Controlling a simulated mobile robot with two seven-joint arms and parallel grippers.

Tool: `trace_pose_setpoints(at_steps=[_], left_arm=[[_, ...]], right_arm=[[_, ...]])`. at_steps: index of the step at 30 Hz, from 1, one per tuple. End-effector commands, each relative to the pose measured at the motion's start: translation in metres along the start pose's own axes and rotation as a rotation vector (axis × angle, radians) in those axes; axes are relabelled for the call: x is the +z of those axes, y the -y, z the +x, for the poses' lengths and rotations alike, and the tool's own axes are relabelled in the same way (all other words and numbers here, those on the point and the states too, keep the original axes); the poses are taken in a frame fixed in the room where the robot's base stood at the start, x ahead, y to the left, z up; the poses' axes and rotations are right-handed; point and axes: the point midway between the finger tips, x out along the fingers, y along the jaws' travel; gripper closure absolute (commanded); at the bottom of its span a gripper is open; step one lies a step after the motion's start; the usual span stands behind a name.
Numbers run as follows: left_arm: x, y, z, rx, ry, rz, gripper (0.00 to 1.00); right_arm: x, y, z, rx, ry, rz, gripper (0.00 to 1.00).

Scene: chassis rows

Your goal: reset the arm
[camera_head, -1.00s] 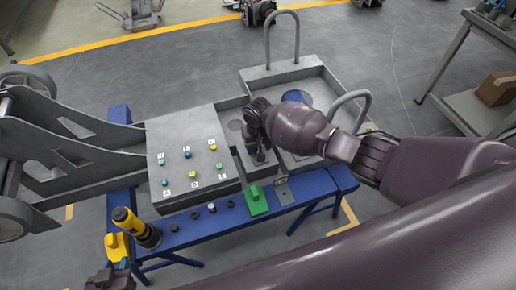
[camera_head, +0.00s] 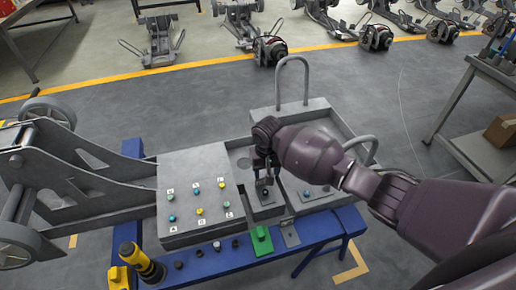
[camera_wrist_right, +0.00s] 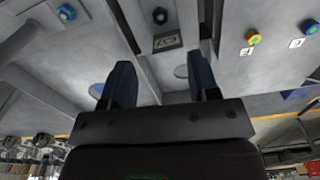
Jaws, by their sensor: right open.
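My right arm reaches in from the right in the head view. Its gripper (camera_head: 265,180) points down over the grey chassis (camera_head: 190,163), near the narrow bay right of the button panel. In the right wrist view the two dark fingers (camera_wrist_right: 163,82) stand apart with nothing between them. A dark round knob (camera_wrist_right: 160,16) and a small label plate (camera_wrist_right: 167,42) lie beyond the fingertips. I cannot tell from the head view whether the fingers touch the chassis. My left gripper is not in view.
The chassis rests on a blue stand (camera_head: 215,262). A yellow-and-black tool (camera_head: 143,262) and a green block (camera_head: 262,240) sit along its front edge. A grey cart (camera_head: 480,150) stands right.

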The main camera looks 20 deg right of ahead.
Motion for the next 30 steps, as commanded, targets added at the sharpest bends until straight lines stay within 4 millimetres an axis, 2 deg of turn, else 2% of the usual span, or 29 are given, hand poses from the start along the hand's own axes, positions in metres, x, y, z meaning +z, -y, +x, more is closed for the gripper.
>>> trace_pose_setpoints(at_steps=[7, 11, 14, 16, 20, 25, 30], left_arm=[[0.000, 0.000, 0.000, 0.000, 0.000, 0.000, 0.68], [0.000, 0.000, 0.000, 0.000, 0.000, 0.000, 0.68], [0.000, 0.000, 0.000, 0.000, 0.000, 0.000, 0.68], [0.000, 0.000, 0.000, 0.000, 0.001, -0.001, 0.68], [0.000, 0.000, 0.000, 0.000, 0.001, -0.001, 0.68], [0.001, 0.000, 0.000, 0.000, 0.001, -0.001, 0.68], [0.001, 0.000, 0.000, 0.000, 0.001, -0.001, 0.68]], right_arm=[[-0.002, 0.001, 0.000, -0.006, -0.009, -0.028, 0.45], [-0.018, 0.010, -0.004, -0.044, -0.119, -0.116, 0.45], [-0.040, 0.025, -0.023, -0.081, -0.280, -0.215, 0.45], [-0.056, 0.038, -0.044, -0.111, -0.407, -0.280, 0.45], [-0.068, 0.057, -0.071, -0.159, -0.613, -0.376, 0.45], [-0.060, 0.068, -0.093, -0.210, -0.867, -0.453, 0.45], [-0.035, 0.057, -0.103, -0.218, -1.077, -0.467, 0.45]])
